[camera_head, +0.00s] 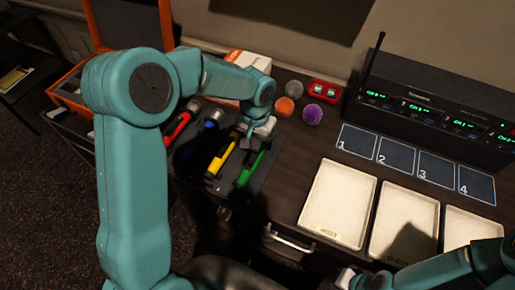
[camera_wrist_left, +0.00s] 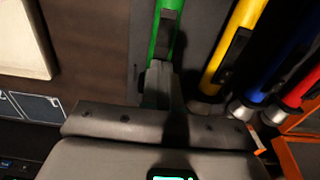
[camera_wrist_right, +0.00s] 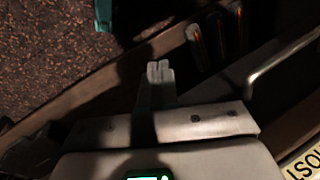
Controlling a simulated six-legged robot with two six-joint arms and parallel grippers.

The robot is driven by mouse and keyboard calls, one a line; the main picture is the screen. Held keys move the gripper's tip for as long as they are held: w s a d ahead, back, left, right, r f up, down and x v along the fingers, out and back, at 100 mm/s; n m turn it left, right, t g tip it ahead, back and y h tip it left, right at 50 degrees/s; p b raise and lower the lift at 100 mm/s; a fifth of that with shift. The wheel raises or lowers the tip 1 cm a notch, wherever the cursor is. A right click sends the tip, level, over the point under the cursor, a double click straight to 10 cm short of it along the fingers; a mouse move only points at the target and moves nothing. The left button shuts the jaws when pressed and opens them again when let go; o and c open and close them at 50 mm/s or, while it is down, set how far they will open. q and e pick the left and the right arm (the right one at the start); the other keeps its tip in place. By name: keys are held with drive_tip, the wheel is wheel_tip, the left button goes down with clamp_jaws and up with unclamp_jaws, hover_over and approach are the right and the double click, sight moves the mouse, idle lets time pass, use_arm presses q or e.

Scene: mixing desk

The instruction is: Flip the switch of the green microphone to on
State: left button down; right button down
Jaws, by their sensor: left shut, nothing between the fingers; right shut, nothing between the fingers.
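The green microphone (camera_head: 250,168) lies in a dark tray at the right end of a row of microphones. It also shows in the left wrist view (camera_wrist_left: 161,45), with a dark switch strip (camera_wrist_left: 165,32) on its body. My left gripper (camera_head: 247,138) is shut and empty, right at the green microphone; in the left wrist view its fingertips (camera_wrist_left: 160,70) overlap the microphone just below the strip. I cannot tell whether they touch. The switch's position is too small to read. My right gripper (camera_head: 345,278) is shut and empty near the desk's front edge; its fingers (camera_wrist_right: 160,72) show in the right wrist view.
Yellow (camera_head: 221,156), blue (camera_head: 212,122) and red (camera_head: 180,124) microphones lie left of the green one. Foam balls (camera_head: 312,114) and a red box (camera_head: 325,91) sit behind. White trays (camera_head: 338,203), numbered squares (camera_head: 357,140) and a black receiver (camera_head: 430,105) are to the right.

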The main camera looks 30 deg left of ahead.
use_arm(q)
drive_tip(key=shift+f+b, duration=0.8)
drive_tip(key=shift+f, duration=0.15)
idle(0.9)
drive_tip(key=shift+r+p, duration=0.45)
drive_tip(key=shift+r, duration=0.05)
wheel_tip(320, 180, up, 2)
drive_tip(key=shift+r+p, duration=0.25)
drive_tip(key=shift+p, duration=0.55)
wheel_tip(320, 180, up, 2)
drive_tip(key=shift+r+p, duration=0.1)
drive_tip(key=shift+p, duration=0.65)
drive_tip(key=shift+r+p, duration=0.45)
drive_tip(key=shift+r, duration=0.3)
drive_tip(key=shift+f, duration=0.1)
